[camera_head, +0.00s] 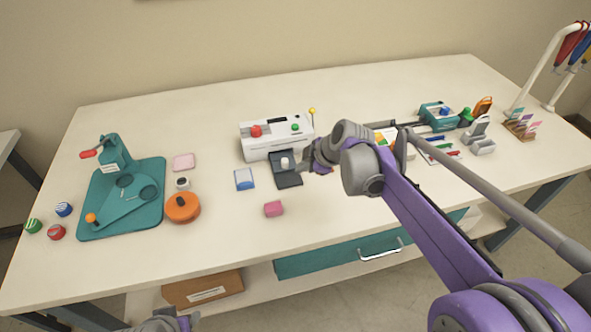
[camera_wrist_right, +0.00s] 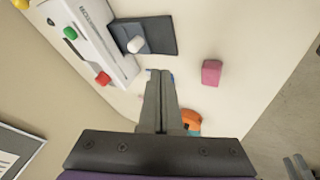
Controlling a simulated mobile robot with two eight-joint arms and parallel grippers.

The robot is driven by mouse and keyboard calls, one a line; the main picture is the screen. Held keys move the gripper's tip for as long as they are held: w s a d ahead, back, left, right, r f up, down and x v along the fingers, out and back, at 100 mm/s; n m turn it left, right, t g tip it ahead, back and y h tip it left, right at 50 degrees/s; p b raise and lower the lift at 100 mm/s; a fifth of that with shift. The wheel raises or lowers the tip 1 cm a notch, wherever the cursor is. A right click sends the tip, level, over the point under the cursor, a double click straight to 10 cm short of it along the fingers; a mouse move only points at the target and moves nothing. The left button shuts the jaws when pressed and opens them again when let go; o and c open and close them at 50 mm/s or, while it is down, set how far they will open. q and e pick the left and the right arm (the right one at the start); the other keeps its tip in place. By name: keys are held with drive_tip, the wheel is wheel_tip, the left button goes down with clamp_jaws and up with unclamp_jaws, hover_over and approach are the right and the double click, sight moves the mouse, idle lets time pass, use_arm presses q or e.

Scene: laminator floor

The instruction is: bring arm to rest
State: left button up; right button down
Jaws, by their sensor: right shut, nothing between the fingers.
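My right arm reaches in from the lower right over the table (camera_head: 330,215). Its gripper (camera_head: 308,165) is above the table beside the black tray of the white laminator (camera_head: 262,150). In the right wrist view the two fingers of my right gripper (camera_wrist_right: 160,78) are together with nothing between them. A small part of my left arm (camera_head: 165,320) shows at the bottom edge of the head view; its fingertips cannot be made out.
The laminator has a red and a green knob. A pink block (camera_head: 273,209) and a blue-white block (camera_head: 244,179) lie near my right gripper. A teal press (camera_head: 122,195) and orange disc (camera_head: 182,207) stand left. Several tools and holders (camera_head: 440,117) stand right. The front middle is clear.

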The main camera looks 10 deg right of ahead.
drive_tip(key=shift+v, duration=0.8)
drive_tip(key=s+d+f+m+h+p, duration=0.1)
drive_tip(key=s+m, duration=0.6)
drive_tip(key=s, duration=0.7)
drive_tip(key=s+d+f+m+h+p, duration=0.1)
drive_tip(key=s+f+m+h, duration=0.2)
drive_tip(key=s, duration=1.1)
drive_tip(key=f+m, duration=0.2)
drive_tip(key=m, duration=0.3)
drive_tip(key=shift+g+p, duration=0.3)
drive_tip(key=shift+g, duration=0.1)
